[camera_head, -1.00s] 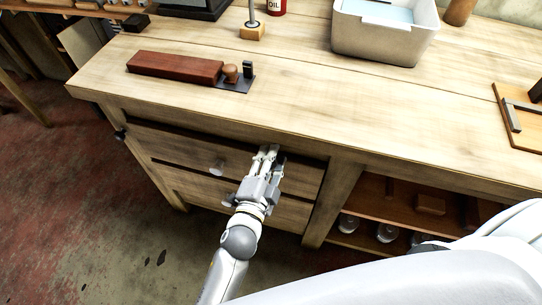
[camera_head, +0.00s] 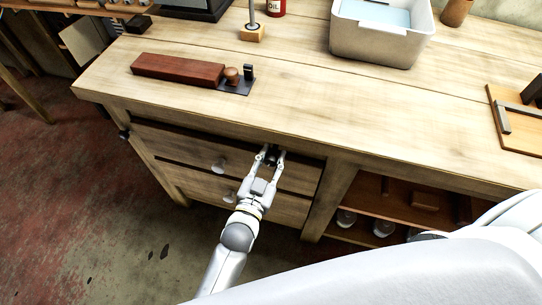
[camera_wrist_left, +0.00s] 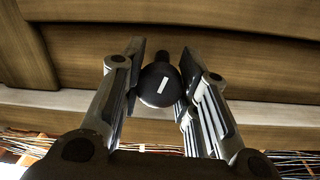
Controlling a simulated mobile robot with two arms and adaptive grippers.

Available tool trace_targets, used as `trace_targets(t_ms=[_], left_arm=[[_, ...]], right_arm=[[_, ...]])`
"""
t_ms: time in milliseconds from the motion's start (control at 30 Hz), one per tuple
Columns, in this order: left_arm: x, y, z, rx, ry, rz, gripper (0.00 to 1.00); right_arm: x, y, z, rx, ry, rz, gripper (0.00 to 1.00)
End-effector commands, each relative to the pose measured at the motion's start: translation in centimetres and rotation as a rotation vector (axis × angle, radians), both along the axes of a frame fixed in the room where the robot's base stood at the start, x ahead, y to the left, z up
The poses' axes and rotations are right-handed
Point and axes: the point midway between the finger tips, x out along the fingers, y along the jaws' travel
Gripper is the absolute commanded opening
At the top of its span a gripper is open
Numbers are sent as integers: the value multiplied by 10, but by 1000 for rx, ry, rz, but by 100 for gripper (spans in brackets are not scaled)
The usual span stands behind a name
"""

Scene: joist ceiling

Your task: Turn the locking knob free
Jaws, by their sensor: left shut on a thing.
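The locking knob (camera_wrist_left: 160,85) is a round dark knob with a white mark on its face, seen between the fingers in the left wrist view. The mark stands near upright there, slightly tilted. In the head view the dark knob (camera_head: 271,155) sits on the front of the bench's upper drawer, below the top's edge. My left gripper (camera_head: 271,158) reaches up to it from below and is shut on it, one finger on each side. The fingers also show in the left wrist view (camera_wrist_left: 162,88). My right gripper is out of view.
Two drawers with round pulls, one on the upper drawer (camera_head: 219,165), lie left of and below my gripper. Open shelves (camera_head: 400,205) with jars are at the right.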

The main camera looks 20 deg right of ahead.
Motion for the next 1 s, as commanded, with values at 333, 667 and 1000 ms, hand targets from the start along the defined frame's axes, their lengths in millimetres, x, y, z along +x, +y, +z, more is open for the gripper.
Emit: trace_targets(t_ms=[333, 667, 1000], left_arm=[[-1, 0, -2, -189, 134, 0, 6], [-1, 0, -3, -267, 186, 1, 6], [-1, 0, -3, -275, 193, 0, 6]], right_arm=[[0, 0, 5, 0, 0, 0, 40], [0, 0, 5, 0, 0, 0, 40], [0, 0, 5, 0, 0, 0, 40]])
